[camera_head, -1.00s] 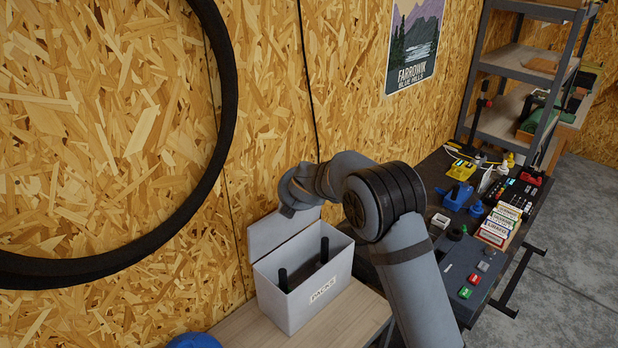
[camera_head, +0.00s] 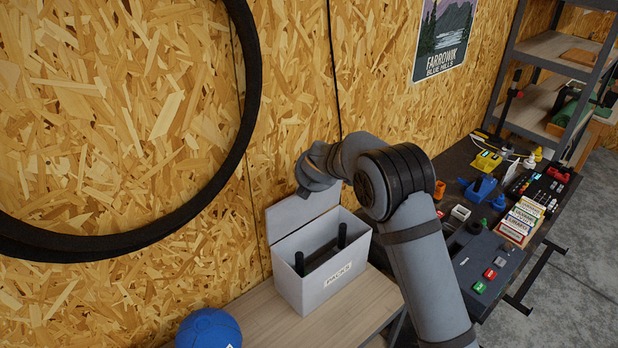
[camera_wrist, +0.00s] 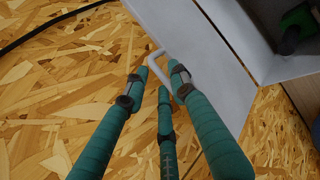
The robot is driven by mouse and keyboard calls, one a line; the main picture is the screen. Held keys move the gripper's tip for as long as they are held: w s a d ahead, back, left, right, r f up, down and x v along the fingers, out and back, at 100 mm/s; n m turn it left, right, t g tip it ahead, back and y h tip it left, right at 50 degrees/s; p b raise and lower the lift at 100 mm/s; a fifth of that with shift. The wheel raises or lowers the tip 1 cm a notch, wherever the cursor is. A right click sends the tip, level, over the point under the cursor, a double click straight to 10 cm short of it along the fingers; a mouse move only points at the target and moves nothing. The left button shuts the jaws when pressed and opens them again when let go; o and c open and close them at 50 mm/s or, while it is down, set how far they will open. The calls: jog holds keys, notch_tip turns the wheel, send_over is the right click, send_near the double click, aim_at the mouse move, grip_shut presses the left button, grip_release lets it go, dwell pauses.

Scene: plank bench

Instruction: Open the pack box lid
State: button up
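The white pack box (camera_head: 327,290), labelled PACKS, stands on a wooden bench against the wall. Its lid (camera_head: 303,214) is up, standing at the back edge, and the top is open. Two dark upright posts (camera_head: 342,236) show inside. In the wrist view the lid (camera_wrist: 190,35) is a pale panel with a small white loop handle (camera_wrist: 155,58) at its edge. My gripper (camera_wrist: 160,74) has its teal fingers apart, with the handle at the fingertips; whether they touch it is unclear. In the head view my wrist is above the lid and the fingers are hidden.
A blue cap-like object (camera_head: 209,328) lies on the wooden bench (camera_head: 262,318) left of the box. The chipboard wall (camera_head: 290,100) is close behind. A dark bench (camera_head: 470,235) with a control box, tools and small packs is to the right.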

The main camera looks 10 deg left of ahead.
jog(key=shift+o, duration=0.6)
jog(key=shift+a, duration=0.1)
jog(key=shift+s, duration=0.1)
jog(key=v, duration=1.2)
jog(key=shift+f, duration=0.15)
jog(key=x, duration=1.1)
jog(key=shift+w+f+b, duration=0.25)
jog(key=shift+w+b, duration=0.05)
jog(key=shift+b, duration=0.15)
jog(key=shift+w, duration=0.1)
